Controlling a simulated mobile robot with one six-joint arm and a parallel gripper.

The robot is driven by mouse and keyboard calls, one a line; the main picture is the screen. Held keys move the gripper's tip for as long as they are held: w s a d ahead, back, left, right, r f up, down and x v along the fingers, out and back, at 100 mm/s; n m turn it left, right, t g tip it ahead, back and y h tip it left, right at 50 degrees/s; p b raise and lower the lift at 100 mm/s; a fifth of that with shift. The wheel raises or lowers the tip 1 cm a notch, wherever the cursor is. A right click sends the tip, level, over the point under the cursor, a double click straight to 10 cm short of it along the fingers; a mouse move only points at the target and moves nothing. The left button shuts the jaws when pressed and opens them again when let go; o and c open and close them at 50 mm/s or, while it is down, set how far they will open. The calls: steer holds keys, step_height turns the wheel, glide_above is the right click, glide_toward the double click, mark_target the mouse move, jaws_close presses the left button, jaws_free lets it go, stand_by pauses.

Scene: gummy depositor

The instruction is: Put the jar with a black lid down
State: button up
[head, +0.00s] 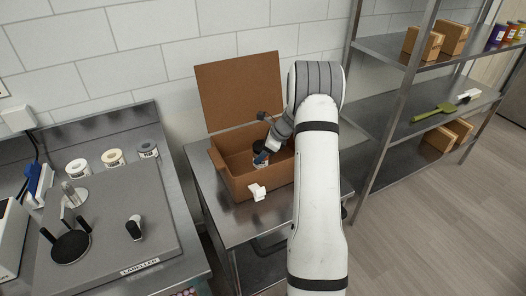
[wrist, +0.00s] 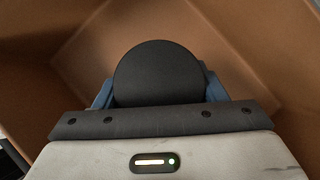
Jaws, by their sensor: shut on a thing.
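The jar's round black lid (wrist: 158,70) fills the middle of the wrist view, between the blue fingers of my gripper (wrist: 158,90). My gripper is shut on the jar. In the head view the jar (head: 261,160) shows as a small dark and pale shape inside the open cardboard box (head: 235,192), with my gripper (head: 264,152) at it. The jar's lower part is mostly hidden, and I cannot tell whether it touches the box floor.
The box stands on a steel table (head: 225,228) with its back flap raised. A small white object (head: 257,191) is at its front wall. A labeller bench (head: 100,235) stands at left. A steel shelf (head: 385,85) with boxes and jars stands at right.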

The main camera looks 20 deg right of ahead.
steer(key=shift+f, duration=0.1)
steer(key=o, duration=1.4)
